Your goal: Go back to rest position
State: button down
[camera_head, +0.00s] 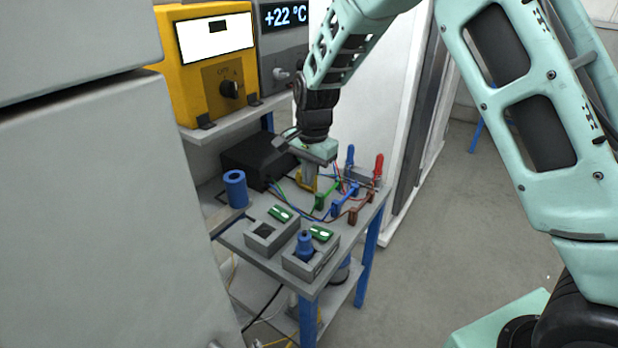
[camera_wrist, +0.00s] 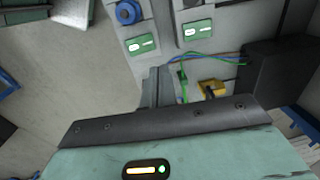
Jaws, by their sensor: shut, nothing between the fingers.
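My gripper (camera_head: 311,172) hangs over the rear middle part of the small grey table (camera_head: 343,238) in the head view, above the wires and clips. It is shut and empty. In the wrist view its closed fingers (camera_wrist: 157,88) point at the table, with a green display module (camera_wrist: 143,44) and a blue round part (camera_wrist: 127,12) beyond them. My arm comes down from the upper right of the head view.
Two grey holders stand at the table's front: one empty (camera_head: 262,240), one with a blue piece (camera_head: 304,246). A blue cylinder (camera_head: 236,189), a black box (camera_head: 254,158) and red and blue handles (camera_head: 378,165) stand around. A yellow device (camera_head: 190,70) is above left. Floor at right is free.

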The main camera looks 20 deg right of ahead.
jog(key=s+a+r+n, duration=0.3)
jog(key=s, duration=0.3)
jog(key=s+a+r+n+g+y, duration=0.1)
jog(key=s+a+r+n, duration=0.2)
jog(key=s, duration=0.4)
jog(key=s+a+r+n, duration=0.2)
jog(key=s+a+n, duration=0.15)
jog(key=s, duration=0.25)
jog(key=s+d+n+h, duration=0.1)
jog(key=s+d+n, duration=0.1)
jog(key=s+n, duration=0.7)
jog(key=s, duration=0.6)
jog(key=shift+s+d+r, duration=0.2)
jog(key=shift+d+r, duration=0.05)
jog(key=shift+d, duration=0.1)
jog(key=shift+a, duration=0.1)
